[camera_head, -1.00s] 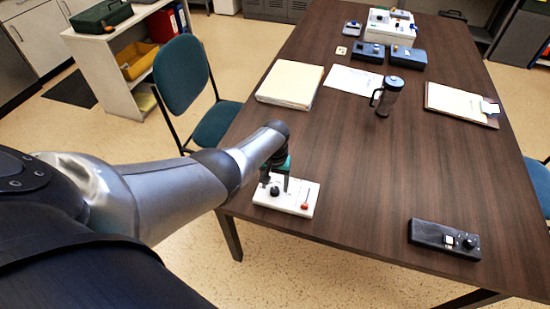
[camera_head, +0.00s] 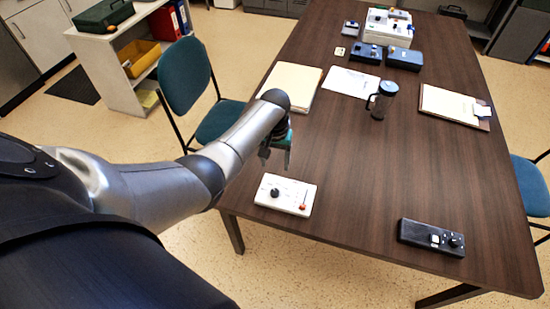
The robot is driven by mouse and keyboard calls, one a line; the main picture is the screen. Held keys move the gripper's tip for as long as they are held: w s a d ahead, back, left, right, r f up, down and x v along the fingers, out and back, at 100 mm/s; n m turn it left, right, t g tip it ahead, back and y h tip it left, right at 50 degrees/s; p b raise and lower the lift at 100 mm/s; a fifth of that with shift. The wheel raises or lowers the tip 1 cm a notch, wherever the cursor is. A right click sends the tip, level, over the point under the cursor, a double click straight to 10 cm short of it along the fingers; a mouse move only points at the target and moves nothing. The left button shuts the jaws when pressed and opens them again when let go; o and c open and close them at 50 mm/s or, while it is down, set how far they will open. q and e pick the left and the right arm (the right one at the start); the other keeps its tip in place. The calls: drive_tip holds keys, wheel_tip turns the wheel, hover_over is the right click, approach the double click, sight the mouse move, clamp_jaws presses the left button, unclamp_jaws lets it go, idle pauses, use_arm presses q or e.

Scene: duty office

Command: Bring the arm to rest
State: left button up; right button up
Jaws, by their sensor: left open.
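My left arm reaches in from the left over the table's near left edge. My left gripper (camera_head: 276,156) is open and empty, pointing down, above and behind the white control panel. The white control panel (camera_head: 285,195) lies flat on the table (camera_head: 345,160), with a black knob and a red-tipped lever on its top. The gripper is apart from it. My arm hides part of the gripper. My right gripper is not in view.
A black control box (camera_head: 431,237) lies at the near right. A teal chair (camera_head: 186,76) is at the left. The table's middle is clear.

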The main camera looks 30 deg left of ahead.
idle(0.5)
use_arm(q)
drive_tip(key=s+d+r+m+t, duration=0.1)
drive_tip(key=s+d+m, duration=0.3)
drive_tip(key=s, duration=0.5)
drive_tip(key=s+d+r+m+t, duration=0.1)
drive_tip(key=s+d+r+t, duration=0.1)
drive_tip(key=s+d, duration=0.55)
drive_tip(key=s+r+m, duration=0.1)
drive_tip(key=s+r, duration=0.5)
drive_tip(key=s, duration=0.2)
wheel_tip(320, 180, down, 32)
drive_tip(key=s+b, duration=0.2)
drive_tip(key=b, duration=0.7)
drive_tip(key=s+a+f+g+b, duration=0.1)
drive_tip(key=s+f+b, duration=0.3)
drive_tip(key=s+f, duration=0.3)
drive_tip(key=s+a+f+g+b, duration=0.1)
drive_tip(key=s+a+f+b, duration=0.1)
drive_tip(key=s+f, duration=0.6)
wheel_tip(320, 180, down, 6)
drive_tip(key=shift+r+b, duration=0.2)
drive_tip(key=shift+b, duration=0.65)
